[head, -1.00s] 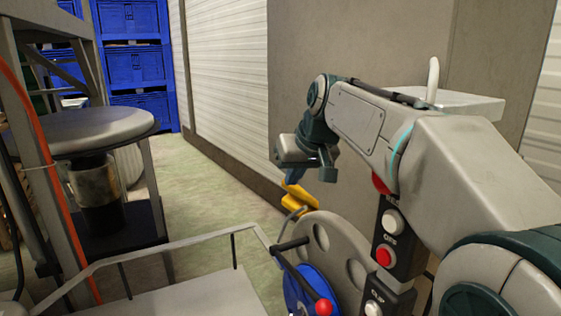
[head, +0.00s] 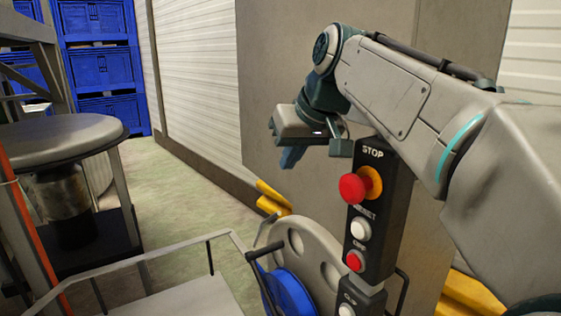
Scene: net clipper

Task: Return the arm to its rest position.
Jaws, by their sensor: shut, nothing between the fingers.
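My arm reaches in from the right of the head view, bent at a raised elbow joint, with its wrist hanging down at the middle. My gripper (head: 289,158) is at the end of the wrist, pointing downward, with its blue-grey fingers together and nothing seen in them. It shows in front of the grey wall panel, left of and apart in the picture from the black control box (head: 376,205). The box has a red STOP knob (head: 353,188), a white button and a smaller red button. My forearm passes in front of the wall behind the box.
A blue reel with a grey disc (head: 318,262) stands below my gripper, beside yellow parts (head: 272,197). A metal railing (head: 150,264) crosses the lower left. A round-topped stand (head: 62,138) is at left. Blue crates (head: 105,68) stand far back. Green floor (head: 172,190) between is clear.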

